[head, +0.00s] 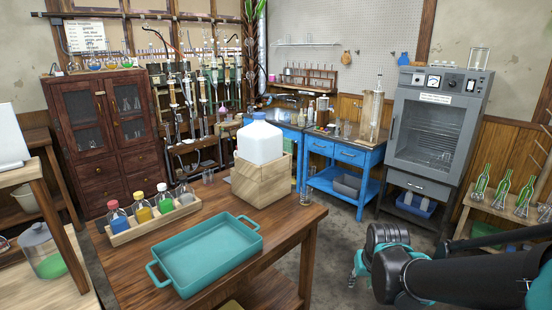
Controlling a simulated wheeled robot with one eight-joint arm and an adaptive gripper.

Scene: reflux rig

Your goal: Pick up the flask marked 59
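I cannot read the number 59 on any glassware in the head view. A wooden rack (160,222) on the near table holds several small bottles with coloured contents, including a blue one (118,222) and a yellow one (142,212). Small flasks (95,64) with coloured contents stand on top of the dark cabinet. My dark arm reaches in from the lower right. My gripper (360,268) seems to be its teal end, partly hidden by the arm, away from all the glassware.
A blue bench (345,155) and a grey oven (437,135) stand behind. Bare floor (335,225) lies between table and bench.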

